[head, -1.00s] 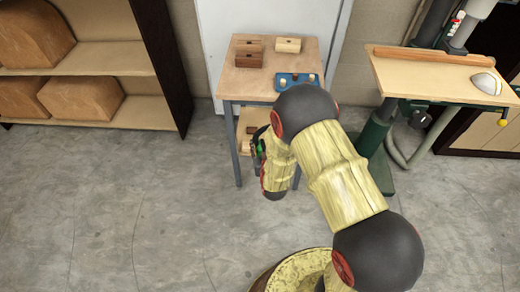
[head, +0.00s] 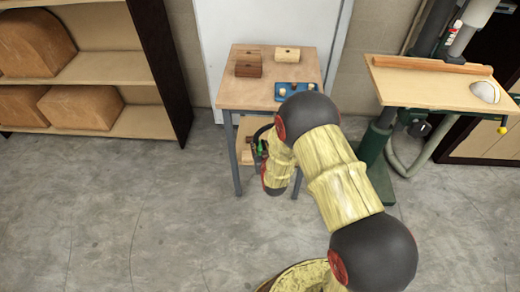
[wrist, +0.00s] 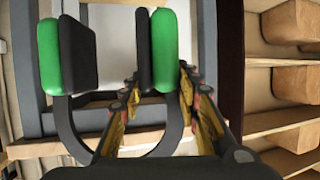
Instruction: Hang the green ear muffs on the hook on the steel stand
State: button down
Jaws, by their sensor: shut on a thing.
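The green ear muffs show in the wrist view, with a left green cup (wrist: 50,55) and a right green cup (wrist: 165,50), both with dark pads. Their dark band curves below, toward my wrist. My gripper (wrist: 160,78) is shut on the ear muffs, its yellow-padded fingers either side of the band near the right cup; the exact contact is unclear. In the head view the ear muffs (head: 265,147) are a small green and dark patch at my gripper, in front of the small table's left side. I cannot make out the hook or clearly identify the steel stand.
A small wooden-topped table (head: 238,95) with grey legs bears wooden blocks (head: 248,64) and a blue holder (head: 297,87). Wooden shelves (head: 130,124) stand at left. A green machine with a wooden table (head: 430,90) stands at right. The floor at front left is clear.

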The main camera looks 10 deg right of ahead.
jog(key=shift+w+d+f+b, duration=0.2)
jog(key=shift+w+d, duration=0.1)
jog(key=shift+w, duration=0.6)
jog(key=shift+w+d+f+b, duration=0.1)
jog(key=shift+w+d+b, duration=0.15)
jog(key=shift+w, duration=0.6)
jog(key=shift+w+d+f+b, duration=0.1)
jog(key=shift+w+f+b, duration=0.2)
jog(key=shift+f+b, duration=0.3)
jog(key=shift+w+d+f+b, duration=0.1)
jog(key=shift+w+f+b, duration=0.15)
jog(key=shift+f+b, duration=0.25)
jog(key=c, duration=1.2)
grip_release()
jog(key=shift+s, duration=0.15)
jog(key=v, duration=1.1)
jog(key=shift+s+r, duration=0.15)
jog(key=shift+s, duration=0.2)
